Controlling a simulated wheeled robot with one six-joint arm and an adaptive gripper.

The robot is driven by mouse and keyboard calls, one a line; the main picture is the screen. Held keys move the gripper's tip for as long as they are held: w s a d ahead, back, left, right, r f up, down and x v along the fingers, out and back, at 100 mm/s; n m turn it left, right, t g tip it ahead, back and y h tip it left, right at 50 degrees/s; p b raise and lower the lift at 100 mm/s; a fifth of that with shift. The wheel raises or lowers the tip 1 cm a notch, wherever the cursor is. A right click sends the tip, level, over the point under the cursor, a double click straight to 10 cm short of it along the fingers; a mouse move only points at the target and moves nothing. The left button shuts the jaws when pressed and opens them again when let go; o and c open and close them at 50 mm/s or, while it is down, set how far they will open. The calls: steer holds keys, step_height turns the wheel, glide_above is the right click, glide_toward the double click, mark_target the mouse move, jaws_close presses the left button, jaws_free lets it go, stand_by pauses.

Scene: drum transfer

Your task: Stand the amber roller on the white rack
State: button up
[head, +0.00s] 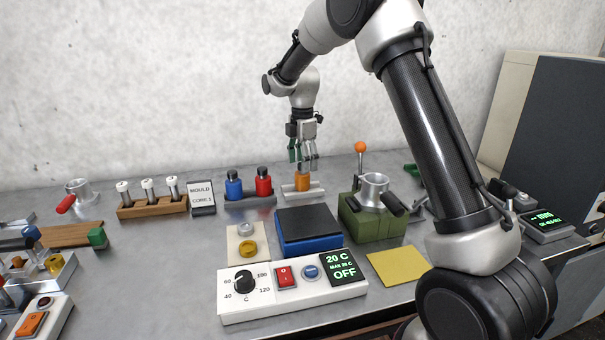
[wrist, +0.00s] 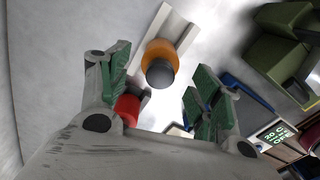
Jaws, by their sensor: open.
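The amber roller (head: 302,182) stands upright on the white rack (head: 289,192) at the back of the bench. In the wrist view the amber roller (wrist: 159,54) shows its dark grey top knob, with the white rack (wrist: 178,24) under and behind it. My gripper (head: 304,164) is above the roller in the head view, fingers pointing down. In the wrist view my gripper (wrist: 160,92) is open, its green-padded fingers wide apart, with the roller beyond and between them and apart from both. Nothing is held.
A grey rack (head: 250,201) with blue and red rollers stands just left. A blue box with a dark lid (head: 308,230) and a green block machine (head: 374,222) stand in front. A white control panel (head: 293,290) reads 20 C, OFF.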

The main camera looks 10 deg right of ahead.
step_height(320, 180, up, 7)
steer(key=shift+r, duration=0.1)
steer(key=s+d+r+m+t, duration=0.1)
steer(key=s+d+r+m, duration=0.45)
steer(key=s, duration=0.45)
steer(key=s+d+r+m+t, duration=0.1)
steer(key=s+d+r+m, duration=0.45)
steer(key=s, duration=0.55)
steer(key=s+d+f+m+t, duration=0.1)
steer(key=s+d+f+m, duration=0.1)
steer(key=s+m, duration=0.3)
steer(key=s+d+f+m+t, duration=0.1)
steer(key=s+m, duration=0.4)
steer(key=s, duration=0.9)
steer(key=shift+d+f, duration=0.45)
steer(key=shift+f, duration=0.1)
